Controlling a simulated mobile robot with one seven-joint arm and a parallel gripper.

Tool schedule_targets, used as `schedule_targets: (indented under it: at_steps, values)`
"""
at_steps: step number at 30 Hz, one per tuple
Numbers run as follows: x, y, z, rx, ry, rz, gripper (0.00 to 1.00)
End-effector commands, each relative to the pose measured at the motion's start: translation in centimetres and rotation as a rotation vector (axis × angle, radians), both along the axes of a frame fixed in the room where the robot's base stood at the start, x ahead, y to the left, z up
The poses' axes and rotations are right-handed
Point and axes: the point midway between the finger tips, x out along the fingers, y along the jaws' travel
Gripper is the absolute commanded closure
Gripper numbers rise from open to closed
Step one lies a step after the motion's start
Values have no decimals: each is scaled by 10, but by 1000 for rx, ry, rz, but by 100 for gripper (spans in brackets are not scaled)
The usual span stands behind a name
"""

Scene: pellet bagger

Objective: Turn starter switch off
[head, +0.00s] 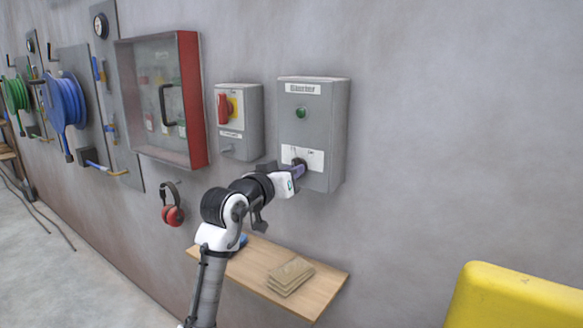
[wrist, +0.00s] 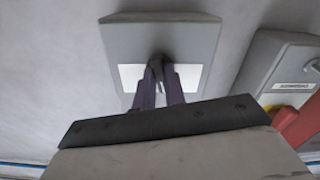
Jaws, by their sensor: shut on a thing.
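The starter (head: 313,128) is a grey wall box with a label at its top, a green lamp (head: 301,113) and a white plate (head: 316,158) low on its front. My gripper (head: 298,170) is at that plate, with its fingers shut on the dark starter switch (wrist: 157,62). In the wrist view, the two purple fingers (wrist: 159,82) close around the switch in front of the white plate (wrist: 130,76). The fingers hide most of the switch, so I cannot tell which position it points to.
Left of the starter is a smaller grey box with a red handle on yellow (head: 228,108), and a red-sided glazed cabinet (head: 188,100). Below is a wooden shelf (head: 322,290) with brown flat packs (head: 290,276). Red ear defenders (head: 173,214) hang on the wall. A yellow object (head: 515,300) stands front right.

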Motion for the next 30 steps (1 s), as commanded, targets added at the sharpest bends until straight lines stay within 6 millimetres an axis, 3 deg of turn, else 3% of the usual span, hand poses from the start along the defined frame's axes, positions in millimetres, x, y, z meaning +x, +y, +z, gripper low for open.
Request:
schedule_targets:
  at_steps: [13,30]
  values:
    - [0,0,2,-221,145,1,100]
    - [0,0,2,-265,173,2,100]
